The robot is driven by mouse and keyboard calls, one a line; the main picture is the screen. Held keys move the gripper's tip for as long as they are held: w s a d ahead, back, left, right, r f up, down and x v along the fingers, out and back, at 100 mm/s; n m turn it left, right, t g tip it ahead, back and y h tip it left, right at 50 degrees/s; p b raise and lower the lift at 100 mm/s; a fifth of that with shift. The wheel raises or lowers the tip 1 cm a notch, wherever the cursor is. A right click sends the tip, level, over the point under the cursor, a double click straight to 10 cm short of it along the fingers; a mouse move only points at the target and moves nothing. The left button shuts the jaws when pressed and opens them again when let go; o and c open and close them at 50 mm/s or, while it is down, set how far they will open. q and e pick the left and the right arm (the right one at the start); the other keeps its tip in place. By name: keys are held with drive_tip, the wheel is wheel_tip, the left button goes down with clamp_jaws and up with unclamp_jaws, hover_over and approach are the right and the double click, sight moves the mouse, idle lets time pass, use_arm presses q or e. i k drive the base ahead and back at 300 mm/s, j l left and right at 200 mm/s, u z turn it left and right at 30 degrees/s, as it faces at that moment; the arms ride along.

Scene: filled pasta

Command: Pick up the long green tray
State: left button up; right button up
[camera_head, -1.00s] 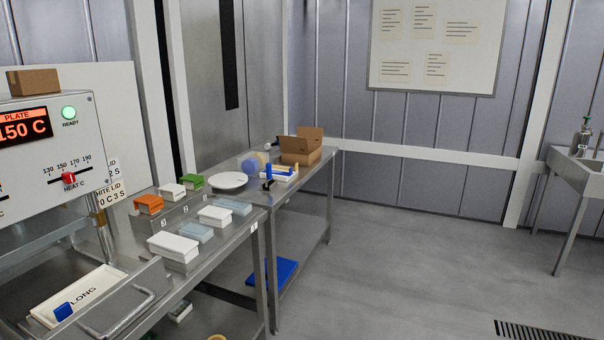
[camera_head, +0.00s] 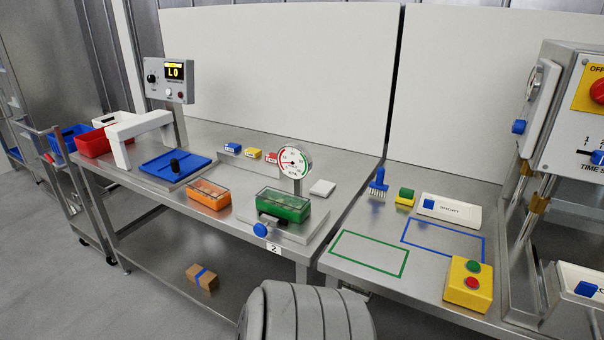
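A green tray (camera_head: 283,205) with a clear lid sits on a steel platform by a round dial gauge (camera_head: 294,160), near the front edge of the middle table. It is the only green tray I see. I cannot read a length marking on it. Neither of my grippers is in view.
An orange tray (camera_head: 209,194) sits left of the green one, and a blue plate (camera_head: 175,165) lies beyond it. A white tray (camera_head: 450,209) with a blue handle and a yellow button box (camera_head: 468,283) are on the right table. The green outlined rectangle (camera_head: 339,232) is empty.

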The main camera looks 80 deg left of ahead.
sight(296, 209)
drive_tip(key=u, duration=3.45)
drive_tip(key=l+u, duration=0.4)
drive_tip(key=k+l+u, duration=0.2)
drive_tip(key=l+u, duration=0.25)
drive_tip(key=k+l+u, duration=0.15)
drive_tip(key=l+u, duration=0.25)
drive_tip(key=j, duration=0.1)
